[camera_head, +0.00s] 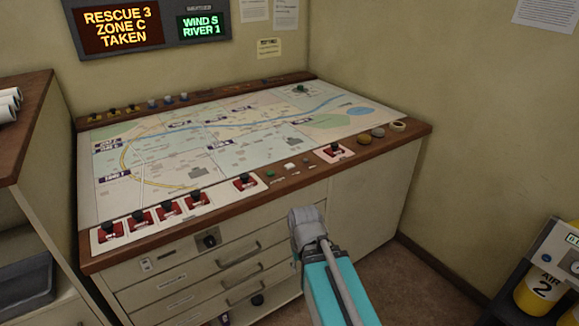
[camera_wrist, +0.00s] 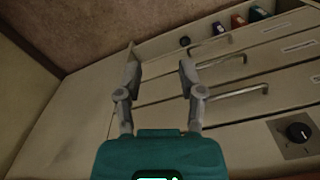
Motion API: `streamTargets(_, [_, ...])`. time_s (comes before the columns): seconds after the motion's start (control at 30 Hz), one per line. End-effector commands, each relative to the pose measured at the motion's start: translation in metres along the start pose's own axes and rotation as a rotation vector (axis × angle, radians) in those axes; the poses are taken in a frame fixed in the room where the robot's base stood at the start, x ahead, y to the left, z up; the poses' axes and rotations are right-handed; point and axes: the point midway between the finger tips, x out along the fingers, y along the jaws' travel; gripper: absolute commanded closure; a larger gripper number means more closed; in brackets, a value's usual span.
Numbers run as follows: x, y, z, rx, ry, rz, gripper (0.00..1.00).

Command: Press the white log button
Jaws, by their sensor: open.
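A small white button (camera_head: 290,166) sits on the wooden front rim of the map console (camera_head: 368,160), right of a small green button (camera_head: 270,174). I take it for the log button; its label is too small to read. My arm reaches toward the console front from below, its end in front of the drawers. My gripper (camera_wrist: 160,70) is open and empty in the wrist view, its two fingers apart in front of the drawer fronts. The white button does not show in the wrist view.
Several red-based switches (camera_head: 168,211) line the front rim left of the buttons, and another red switch (camera_head: 333,152) stands to the right. Drawer handles (camera_head: 240,254) and a black knob (camera_head: 209,240) stick out below the rim. A yellow cylinder (camera_head: 541,291) stands at far right.

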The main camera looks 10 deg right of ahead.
Motion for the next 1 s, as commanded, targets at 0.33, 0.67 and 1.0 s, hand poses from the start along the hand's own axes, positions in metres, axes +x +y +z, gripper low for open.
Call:
streamTargets(0.33, [0.0000, 0.0000, 0.0000, 0.000, 0.000, 0.000, 1.00])
streamTargets(0.67, [0.0000, 0.0000, 0.0000, 0.000, 0.000, 0.000, 1.00])
streamTargets(1.0, [0.0000, 0.0000, 0.0000, 0.000, 0.000, 0.000, 1.00])
